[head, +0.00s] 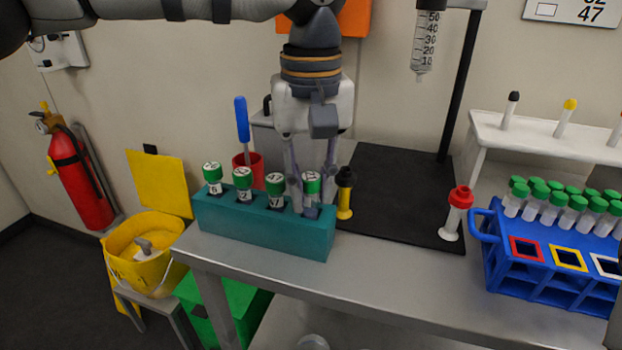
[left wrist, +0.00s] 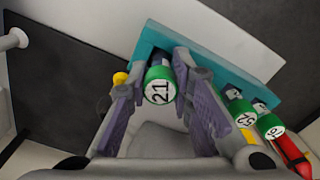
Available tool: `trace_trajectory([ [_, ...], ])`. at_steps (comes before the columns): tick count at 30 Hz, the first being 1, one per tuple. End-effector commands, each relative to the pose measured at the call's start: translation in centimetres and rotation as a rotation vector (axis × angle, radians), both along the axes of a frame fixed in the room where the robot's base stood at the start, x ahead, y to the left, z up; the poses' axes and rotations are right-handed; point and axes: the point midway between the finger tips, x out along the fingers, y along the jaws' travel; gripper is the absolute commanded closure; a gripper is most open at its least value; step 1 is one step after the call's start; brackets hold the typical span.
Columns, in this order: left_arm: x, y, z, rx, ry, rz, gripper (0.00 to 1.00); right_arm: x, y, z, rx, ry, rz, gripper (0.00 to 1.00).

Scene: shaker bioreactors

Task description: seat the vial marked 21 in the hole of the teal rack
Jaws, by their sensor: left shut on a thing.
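The vial marked 21 (head: 312,184) has a green cap and is upright at the right end of the teal rack (head: 265,236). In the left wrist view its numbered cap (left wrist: 159,90) sits between my fingers, with the rack (left wrist: 240,62) behind it. My left gripper (head: 311,191) points down and is shut on this vial. The vial's lower end is at the rack's rightmost hole; how deep it sits is hidden. Three other green-capped vials (head: 243,180) stand in the rack to its left.
A yellow-and-black plunger (head: 345,195) stands close right of the rack. A red-topped white piece (head: 456,213) stands on the black stand base (head: 395,190). A blue rack (head: 540,275) with several vials is at the right. A red cup (head: 248,172) stands behind the teal rack.

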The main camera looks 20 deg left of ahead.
Motion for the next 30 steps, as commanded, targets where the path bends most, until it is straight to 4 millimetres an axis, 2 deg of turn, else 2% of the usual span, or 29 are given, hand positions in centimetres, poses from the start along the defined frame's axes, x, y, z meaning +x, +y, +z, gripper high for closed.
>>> trace_trajectory([
  [30, -0.01, 0.01, -0.95, 0.000, 0.000, -0.001, 0.96, 0.00, 0.00, 0.00, 0.000, 0.000, 0.000, 0.60],
])
